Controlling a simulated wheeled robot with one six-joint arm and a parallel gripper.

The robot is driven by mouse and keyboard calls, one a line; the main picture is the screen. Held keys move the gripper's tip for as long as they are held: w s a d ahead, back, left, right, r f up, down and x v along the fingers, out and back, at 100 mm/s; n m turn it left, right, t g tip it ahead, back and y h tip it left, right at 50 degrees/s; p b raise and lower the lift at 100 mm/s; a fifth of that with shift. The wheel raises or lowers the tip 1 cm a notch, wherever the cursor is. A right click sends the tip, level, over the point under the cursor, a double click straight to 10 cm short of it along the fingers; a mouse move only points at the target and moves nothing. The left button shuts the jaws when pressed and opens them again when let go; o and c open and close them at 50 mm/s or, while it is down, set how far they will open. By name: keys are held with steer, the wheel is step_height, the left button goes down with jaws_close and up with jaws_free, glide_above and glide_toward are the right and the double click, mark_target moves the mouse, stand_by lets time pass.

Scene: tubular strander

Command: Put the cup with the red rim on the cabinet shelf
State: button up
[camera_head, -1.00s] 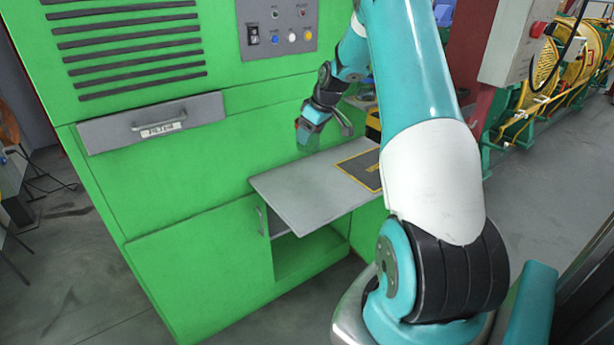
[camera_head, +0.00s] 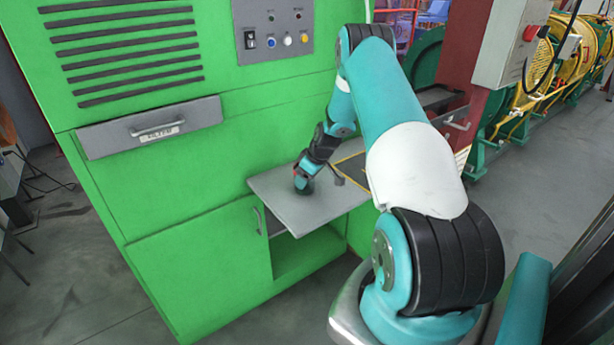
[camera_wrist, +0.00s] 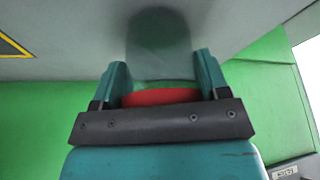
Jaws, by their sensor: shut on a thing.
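My gripper (camera_head: 303,178) is low over the grey shelf board (camera_head: 275,205) that sticks out from the green cabinet (camera_head: 195,240). In the wrist view, its two teal fingers (camera_wrist: 160,88) are shut on the cup with the red rim (camera_wrist: 160,97). The red band shows between the fingers; the rest of the cup is hard to make out. In the head view my gripper mostly hides the cup. I cannot tell whether it touches the board. In the wrist view the grey board (camera_wrist: 70,40) fills the top.
A black panel with a yellow border (camera_head: 352,168) lies on the board's right part. Below the board is an open compartment (camera_head: 300,255) beside a closed door with a handle. A filter drawer (camera_head: 150,127) and a button panel (camera_head: 275,30) are above. A red post (camera_head: 475,90) stands right.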

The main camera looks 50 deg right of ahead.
steer(key=shift+f, duration=0.15)
steer(key=o, duration=0.9)
